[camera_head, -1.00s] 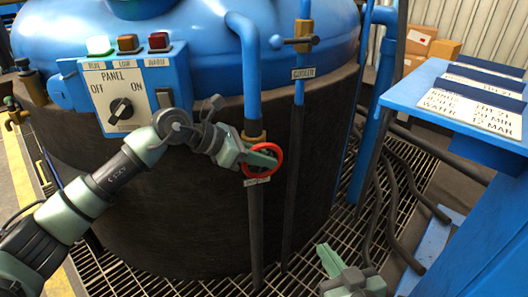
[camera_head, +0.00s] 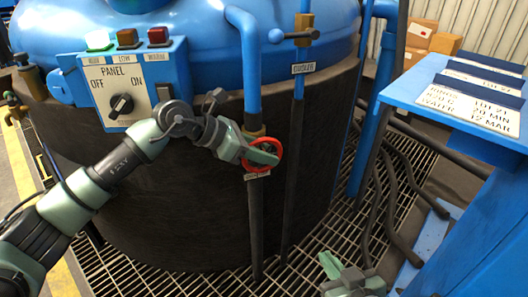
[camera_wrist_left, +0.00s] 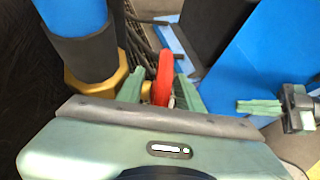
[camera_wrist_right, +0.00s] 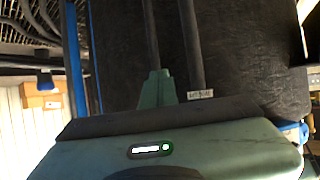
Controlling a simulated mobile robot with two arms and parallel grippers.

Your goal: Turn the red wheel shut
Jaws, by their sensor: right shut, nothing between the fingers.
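The red wheel (camera_head: 277,147) is a small ring on the valve of a vertical pipe in front of the dark tank. My left gripper (camera_head: 264,154) is at the wheel. In the left wrist view its two green fingers stand apart, with the red rim (camera_wrist_left: 163,76) between them and a brass fitting just beside; whether they press on the rim I cannot tell. My right gripper (camera_head: 330,264) is shut and empty, low at the front, right of the pipes. Its closed fingers show in the right wrist view (camera_wrist_right: 155,88).
A control panel (camera_head: 107,77) with an OFF/ON knob is on the tank at left. A second pipe with a brass valve (camera_head: 304,24) runs right of the wheel. A blue table (camera_head: 400,88) with papers stands at right. Dark hoses (camera_head: 375,190) lie over the floor grating.

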